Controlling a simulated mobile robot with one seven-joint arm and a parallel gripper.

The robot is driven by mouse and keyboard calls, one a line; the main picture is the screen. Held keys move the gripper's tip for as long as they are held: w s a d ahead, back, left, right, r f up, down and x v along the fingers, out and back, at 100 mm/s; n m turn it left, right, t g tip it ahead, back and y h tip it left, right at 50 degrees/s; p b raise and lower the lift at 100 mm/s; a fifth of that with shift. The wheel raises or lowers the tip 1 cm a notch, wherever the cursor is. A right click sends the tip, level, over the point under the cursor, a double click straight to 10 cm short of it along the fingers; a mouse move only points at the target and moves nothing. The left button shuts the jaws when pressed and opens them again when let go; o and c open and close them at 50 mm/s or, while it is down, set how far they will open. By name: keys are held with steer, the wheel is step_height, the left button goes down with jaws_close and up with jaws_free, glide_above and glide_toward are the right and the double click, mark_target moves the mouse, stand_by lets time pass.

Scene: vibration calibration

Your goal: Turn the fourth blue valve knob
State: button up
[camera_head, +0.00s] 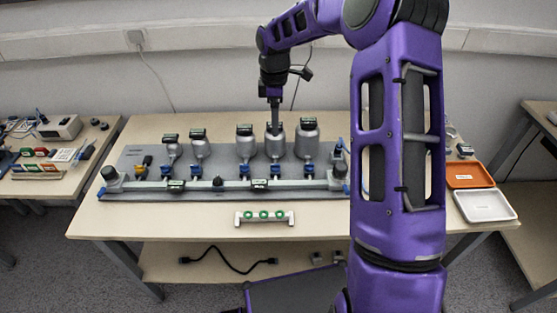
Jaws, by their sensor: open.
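A row of several blue valve knobs sits below grey-white vessels with dark-topped gauges, on a grey plate (130,158). The fourth blue valve knob from the left (276,170) is below the fourth vessel (275,149). My gripper (274,128) points down at the fourth vessel, above its blue knob in the picture, and covers part of the vessel's gauge. The gripper is open and nothing shows between its fingers, though they are small here. I cannot tell whether it touches the vessel. The knob's exact turn angle is too small to read.
A long horizontal pipe (205,185) runs in front of the knobs. A white bracket with green rings (264,217) lies on the table (170,220). Orange (469,175) and white (484,205) trays stand at right. My purple arm hides part of the table's right side.

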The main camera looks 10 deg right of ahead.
mark_target(275, 167)
step_height(275, 167, down, 16)
steer(key=shift+f+b, duration=0.1)
steer(key=shift+b, duration=0.4)
jaws_close()
